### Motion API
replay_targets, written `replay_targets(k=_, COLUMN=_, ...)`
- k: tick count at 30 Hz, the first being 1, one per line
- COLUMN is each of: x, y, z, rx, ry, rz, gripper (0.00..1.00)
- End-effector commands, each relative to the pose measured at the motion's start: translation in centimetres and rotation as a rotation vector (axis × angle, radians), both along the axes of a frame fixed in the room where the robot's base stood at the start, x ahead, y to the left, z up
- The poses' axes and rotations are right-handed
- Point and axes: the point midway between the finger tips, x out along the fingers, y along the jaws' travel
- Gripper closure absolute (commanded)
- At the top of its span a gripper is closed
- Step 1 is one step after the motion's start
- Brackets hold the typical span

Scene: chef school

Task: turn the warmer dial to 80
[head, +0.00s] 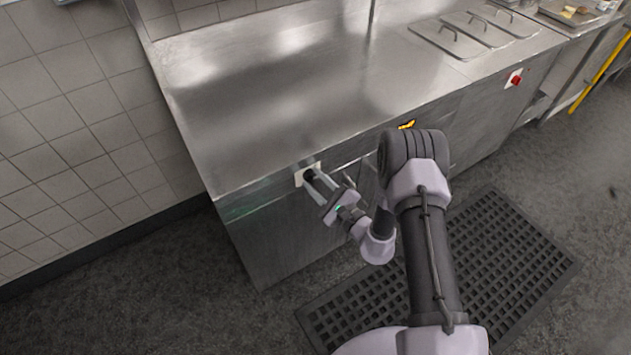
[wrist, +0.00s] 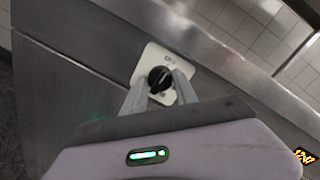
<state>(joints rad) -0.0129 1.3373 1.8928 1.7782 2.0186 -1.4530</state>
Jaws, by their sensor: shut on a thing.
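The warmer dial (wrist: 160,79) is a round black knob with a pale pointer line, on a white plate (wrist: 153,56) on the steel front panel. In the head view the dial (head: 309,175) sits near the left end of the counter front, just below the top edge. My gripper (wrist: 161,84) is shut on the dial, one finger on each side of it; it also shows in the head view (head: 314,178). Some lettering shows on the plate, but it is too small to read, and the fingers cover part of the plate.
The steel counter top (head: 270,110) is bare above the dial. A red switch (head: 515,80) is on the front farther right. Lidded steel pans (head: 470,33) are set in the counter at the back right. A black rubber mat (head: 500,240) lies on the floor.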

Motion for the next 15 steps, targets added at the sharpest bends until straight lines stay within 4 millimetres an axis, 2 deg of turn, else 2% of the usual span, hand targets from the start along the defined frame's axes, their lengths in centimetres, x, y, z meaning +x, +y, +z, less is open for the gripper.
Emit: replay_targets(k=15, x=-0.01, y=-0.03, z=-0.24, rx=0.354, ry=0.24, rz=0.0, gripper=1.0)
